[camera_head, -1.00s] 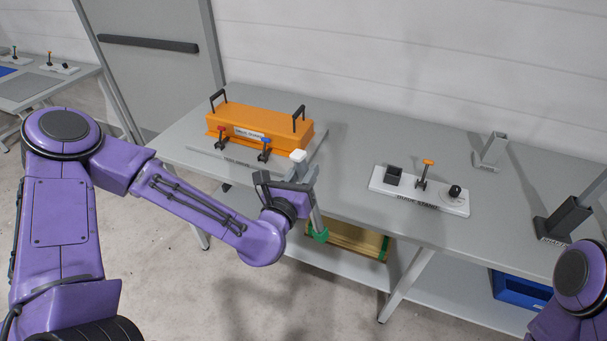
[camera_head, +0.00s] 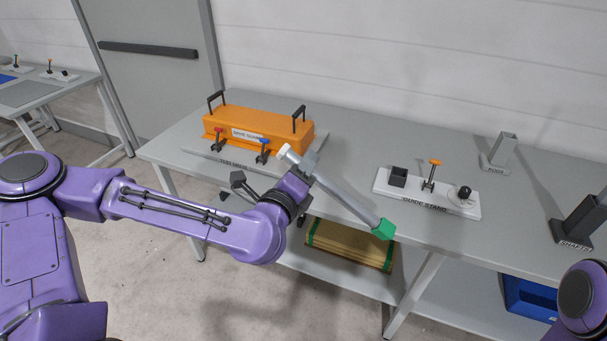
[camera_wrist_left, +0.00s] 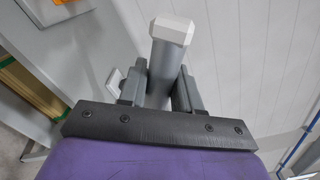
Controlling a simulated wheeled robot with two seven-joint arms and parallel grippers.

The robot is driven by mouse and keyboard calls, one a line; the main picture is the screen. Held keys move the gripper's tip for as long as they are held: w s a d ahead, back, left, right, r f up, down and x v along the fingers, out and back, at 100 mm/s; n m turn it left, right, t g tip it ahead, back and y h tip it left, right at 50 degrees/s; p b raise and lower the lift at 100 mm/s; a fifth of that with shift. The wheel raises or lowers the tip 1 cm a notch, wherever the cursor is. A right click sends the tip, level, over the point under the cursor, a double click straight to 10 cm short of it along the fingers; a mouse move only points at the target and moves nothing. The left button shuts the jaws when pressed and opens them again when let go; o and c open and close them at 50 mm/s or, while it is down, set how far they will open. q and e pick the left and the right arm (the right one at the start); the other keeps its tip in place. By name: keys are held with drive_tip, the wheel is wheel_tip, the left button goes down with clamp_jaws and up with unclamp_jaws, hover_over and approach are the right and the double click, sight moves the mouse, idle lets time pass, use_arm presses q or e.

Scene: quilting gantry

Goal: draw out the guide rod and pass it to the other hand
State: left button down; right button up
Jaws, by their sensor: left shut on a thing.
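The guide rod (camera_head: 345,193) is a grey bar with a white cap at one end and a green tip at the other. My left gripper (camera_head: 308,172) is shut on it near the white-capped end. The rod slants down to the right, in the air in front of the table's front edge. In the left wrist view the rod (camera_wrist_left: 166,62) stands between the two grey fingers, its white cap facing the camera. An orange housing (camera_head: 262,122) with two black handles stands behind the gripper. My right gripper is out of view; only a purple arm part shows at lower right.
The grey table (camera_head: 350,150) carries a white guide stand (camera_head: 455,207) with a black square socket, an orange-topped lever and a round knob.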

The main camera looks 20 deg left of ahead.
use_arm(q)
drive_tip(key=n+b, duration=0.4)
drive_tip(key=b, duration=0.1)
drive_tip(key=shift+f, duration=0.3)
drive_tip(key=shift+r+n+b, duration=0.25)
drive_tip(key=shift+n+b, duration=0.1)
drive_tip(key=shift+n, duration=0.45)
drive_tip(key=shift+r, duration=0.15)
